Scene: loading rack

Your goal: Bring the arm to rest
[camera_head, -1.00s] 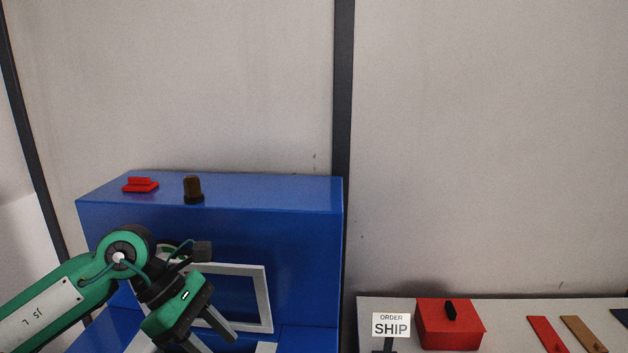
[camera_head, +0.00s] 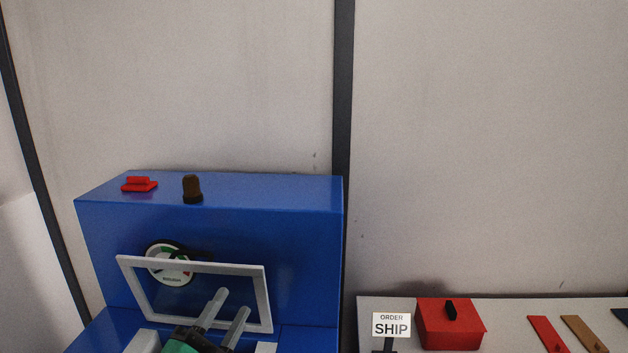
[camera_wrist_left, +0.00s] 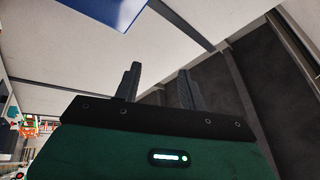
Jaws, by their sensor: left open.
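My left gripper (camera_head: 227,311) shows at the bottom of the head view, in front of the blue machine (camera_head: 250,232). Its two pale fingers point up and are apart, with nothing between them. The fingers overlap the lower part of a grey frame (camera_head: 262,300) in the picture; I cannot tell whether they touch it. In the left wrist view the open fingers (camera_wrist_left: 158,88) stand against the ceiling and a dark wall, and are empty. Most of my left arm is below the head view. My right gripper is not in view.
A round gauge (camera_head: 168,265) sits on the machine behind the frame. A red part (camera_head: 139,185) and a brown knob (camera_head: 192,190) are on its top. At right, a pale table (camera_head: 510,320) holds an "ORDER SHIP" sign (camera_head: 391,325), a red box (camera_head: 450,325) and red and brown flat pieces.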

